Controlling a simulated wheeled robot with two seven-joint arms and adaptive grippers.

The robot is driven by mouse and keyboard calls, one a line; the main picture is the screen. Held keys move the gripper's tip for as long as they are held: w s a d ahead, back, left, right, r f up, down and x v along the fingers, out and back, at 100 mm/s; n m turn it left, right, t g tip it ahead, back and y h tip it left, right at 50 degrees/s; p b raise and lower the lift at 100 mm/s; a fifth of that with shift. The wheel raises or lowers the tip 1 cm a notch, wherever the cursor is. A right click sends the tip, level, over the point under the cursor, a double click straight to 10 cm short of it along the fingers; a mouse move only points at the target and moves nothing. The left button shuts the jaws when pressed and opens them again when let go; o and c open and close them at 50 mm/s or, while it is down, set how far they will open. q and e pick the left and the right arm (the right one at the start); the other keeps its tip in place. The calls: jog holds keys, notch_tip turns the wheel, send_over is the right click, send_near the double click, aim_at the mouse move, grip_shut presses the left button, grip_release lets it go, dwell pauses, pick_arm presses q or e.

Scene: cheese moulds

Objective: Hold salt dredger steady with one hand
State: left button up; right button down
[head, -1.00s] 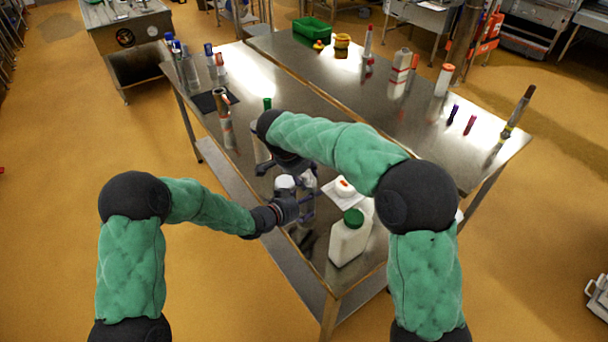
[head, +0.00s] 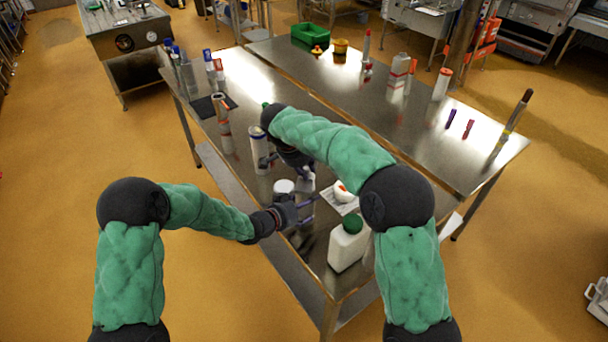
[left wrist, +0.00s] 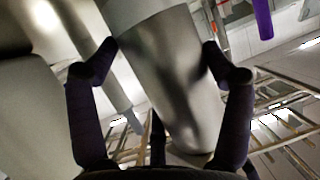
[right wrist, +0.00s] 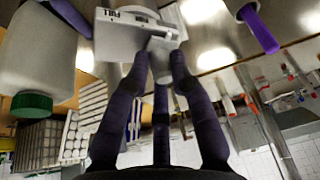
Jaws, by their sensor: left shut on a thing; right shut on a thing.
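My left gripper (head: 308,207) is shut on a smooth grey metallic cylinder (left wrist: 165,75), which looks like the salt dredger. In the left wrist view the cylinder appears tilted between the fingers, with a wider, lighter band at one end. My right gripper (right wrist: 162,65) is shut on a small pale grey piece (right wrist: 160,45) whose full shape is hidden. In the head view the two grippers are close together above the near part of the table, and the arms partly hide what they hold. A white round top (head: 283,186) shows beside my left gripper.
A white jug with a green cap (head: 348,243) stands close on the right. A white cloth or card with a round white item (head: 343,191) lies behind it. The far table (head: 400,125) has clear room.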

jog(key=shift+w+d, duration=0.15)
jog(key=shift+w, duration=0.2)
jog(key=c, duration=1.1)
grip_release()
jog(key=shift+c, duration=0.2)
jog(key=shift+s, duration=0.1)
jog(key=shift+r, duration=0.15)
jog(key=v, duration=1.2)
jog(key=shift+s, duration=0.1)
